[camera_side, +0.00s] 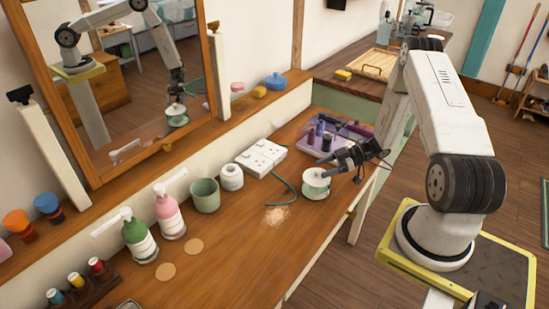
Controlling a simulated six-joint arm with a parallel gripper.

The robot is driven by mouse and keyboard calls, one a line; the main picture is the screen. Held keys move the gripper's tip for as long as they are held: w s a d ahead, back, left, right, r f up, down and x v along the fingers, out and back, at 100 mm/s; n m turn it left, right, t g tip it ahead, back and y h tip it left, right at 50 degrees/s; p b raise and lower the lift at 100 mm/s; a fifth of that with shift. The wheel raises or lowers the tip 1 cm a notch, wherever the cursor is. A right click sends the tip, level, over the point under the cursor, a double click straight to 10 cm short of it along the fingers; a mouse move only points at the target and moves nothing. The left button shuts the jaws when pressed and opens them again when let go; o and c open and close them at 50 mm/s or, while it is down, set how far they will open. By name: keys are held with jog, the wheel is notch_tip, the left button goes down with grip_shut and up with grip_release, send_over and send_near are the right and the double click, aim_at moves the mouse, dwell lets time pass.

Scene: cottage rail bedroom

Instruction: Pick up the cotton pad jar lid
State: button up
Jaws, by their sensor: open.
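A squat round pale green and white container (316,185) sits on the wooden counter near its front edge, and I take it to be the cotton pad jar. Its pale top, which looks like the lid (316,174), is partly covered by my gripper. My gripper (333,169) is open, reaching in from the right at the lid's right side. I cannot tell whether the fingers touch the lid. The gripper and lid also show in the mirror at the left.
A white switch box (262,158) with a green cord, a small white jar (231,177), a green cup (205,194) and pump bottles (139,236) stand to the left. A purple tray (340,135) with small bottles is behind my gripper.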

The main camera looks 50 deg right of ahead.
aim_at(319, 170)
jog(key=shift+x, duration=2.3)
jog(key=shift+a, duration=0.1)
grip_shut()
